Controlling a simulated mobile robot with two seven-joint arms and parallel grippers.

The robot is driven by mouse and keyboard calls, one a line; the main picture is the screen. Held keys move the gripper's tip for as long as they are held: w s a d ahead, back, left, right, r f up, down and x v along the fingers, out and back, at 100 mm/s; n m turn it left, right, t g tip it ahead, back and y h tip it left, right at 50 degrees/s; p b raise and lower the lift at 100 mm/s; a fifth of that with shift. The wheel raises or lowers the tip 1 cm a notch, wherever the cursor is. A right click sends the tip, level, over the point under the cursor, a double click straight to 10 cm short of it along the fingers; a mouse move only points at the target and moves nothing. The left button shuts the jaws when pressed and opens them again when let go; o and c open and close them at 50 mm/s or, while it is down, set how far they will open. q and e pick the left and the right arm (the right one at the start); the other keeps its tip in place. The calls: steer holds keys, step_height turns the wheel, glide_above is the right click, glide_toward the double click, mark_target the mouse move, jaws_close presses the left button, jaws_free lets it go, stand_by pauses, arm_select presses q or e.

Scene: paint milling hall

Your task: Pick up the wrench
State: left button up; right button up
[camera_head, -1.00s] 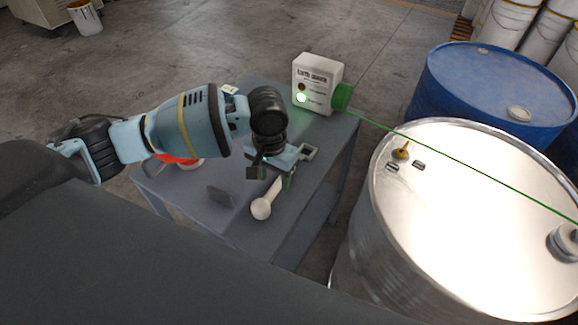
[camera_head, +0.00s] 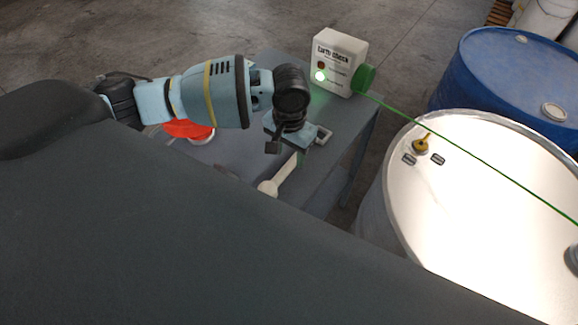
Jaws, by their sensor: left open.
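A pale, cream-coloured tool with a rounded end, which I take to be the wrench (camera_head: 282,178), lies on the grey table (camera_head: 232,150) near its front edge. My left gripper (camera_head: 288,153) is open and points down just above and beyond its far part. The gripper hides the far end of the tool, and I cannot tell whether the fingers are around it or touch it. The near rounded end shows beside the dark edge of my own body. My right gripper is not in view.
A white box with a green light (camera_head: 340,62) stands at the table's back right corner. A green cord (camera_head: 470,158) runs from it over a silver drum (camera_head: 480,200). A blue drum (camera_head: 505,85) stands behind. A red-topped container (camera_head: 188,130) is under my left arm.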

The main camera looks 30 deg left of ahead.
mark_target(288, 164)
arm_select(q)
step_height(288, 164, down, 5)
steer(key=shift+s+a+r, duration=0.1)
steer(key=shift+r, duration=0.1)
jaws_close()
stand_by(0.3)
